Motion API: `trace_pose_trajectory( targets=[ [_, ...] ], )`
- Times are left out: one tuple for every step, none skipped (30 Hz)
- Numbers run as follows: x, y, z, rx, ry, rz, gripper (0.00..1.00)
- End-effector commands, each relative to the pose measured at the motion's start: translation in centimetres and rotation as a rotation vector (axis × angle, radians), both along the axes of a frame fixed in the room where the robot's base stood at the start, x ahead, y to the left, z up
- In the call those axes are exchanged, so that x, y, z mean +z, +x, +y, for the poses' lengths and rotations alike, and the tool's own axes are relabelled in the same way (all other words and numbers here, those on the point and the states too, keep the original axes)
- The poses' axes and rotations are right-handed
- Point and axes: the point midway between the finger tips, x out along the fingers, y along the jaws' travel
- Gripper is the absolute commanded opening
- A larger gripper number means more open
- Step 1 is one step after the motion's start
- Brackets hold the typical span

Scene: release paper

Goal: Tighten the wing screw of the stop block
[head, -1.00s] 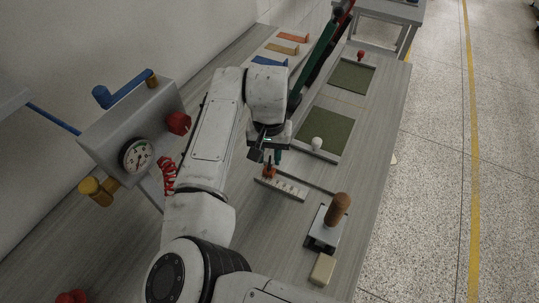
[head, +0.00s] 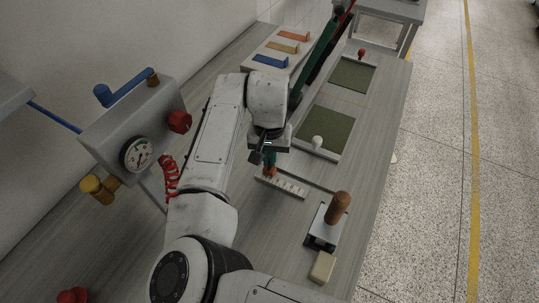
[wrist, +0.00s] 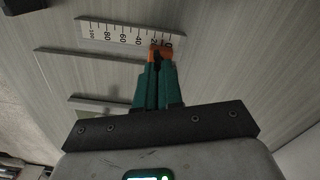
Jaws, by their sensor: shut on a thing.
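The stop block (wrist: 153,56) is a small orange piece at the low-number end of the white scale (wrist: 120,36). In the head view the stop block (head: 270,172) sits at the left end of the scale (head: 289,187), just under my gripper (head: 270,163). In the wrist view the green fingers of my gripper (wrist: 159,64) are close together and reach down onto the block. They are shut on a small dark part at its top, which looks like the wing screw. The fingers hide most of the screw, and I cannot see how tight it is.
A stamp-like tool with a brown handle (head: 338,208) and a beige block (head: 322,267) stand to the right. A green mat (head: 325,134) with a white knob (head: 317,142) lies beyond. A gauge box (head: 130,120) stands at left.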

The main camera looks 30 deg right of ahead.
Motion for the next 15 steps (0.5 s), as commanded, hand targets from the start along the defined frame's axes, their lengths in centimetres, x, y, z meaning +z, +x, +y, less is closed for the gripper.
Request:
trace_pose_trajectory(
  targets=[
    [0.02, 0.01, 0.01, 0.000, 0.000, 0.000, 0.00],
    [0.03, 0.01, 0.01, 0.000, 0.000, 0.000, 0.00],
    [0.03, 0.01, 0.01, 0.000, 0.000, 0.000, 0.00],
    [0.04, 0.00, 0.00, -0.002, 0.000, 0.000, 0.00],
    [0.05, 0.00, -0.02, -0.008, -0.001, 0.001, 0.00],
    [0.06, -0.03, -0.04, -0.020, -0.002, 0.001, 0.00],
    [0.07, -0.05, -0.07, -0.034, -0.003, 0.002, 0.00],
    [0.10, -0.05, -0.07, -0.051, -0.003, 0.002, 0.00],
    [0.13, -0.03, -0.06, -0.077, -0.003, 0.002, 0.00],
    [0.12, -0.04, -0.07, -0.098, -0.003, 0.001, 0.00],
    [0.10, -0.05, -0.10, -0.119, -0.004, 0.001, 0.00],
    [0.11, -0.02, -0.07, -0.144, -0.003, 0.001, 0.00],
    [0.12, -0.01, -0.04, -0.160, -0.002, 0.000, 0.00],
    [0.11, -0.01, -0.04, -0.174, -0.002, 0.000, 0.00],
    [0.08, -0.03, -0.04, -0.191, -0.002, 0.001, 0.00]
  ],
)
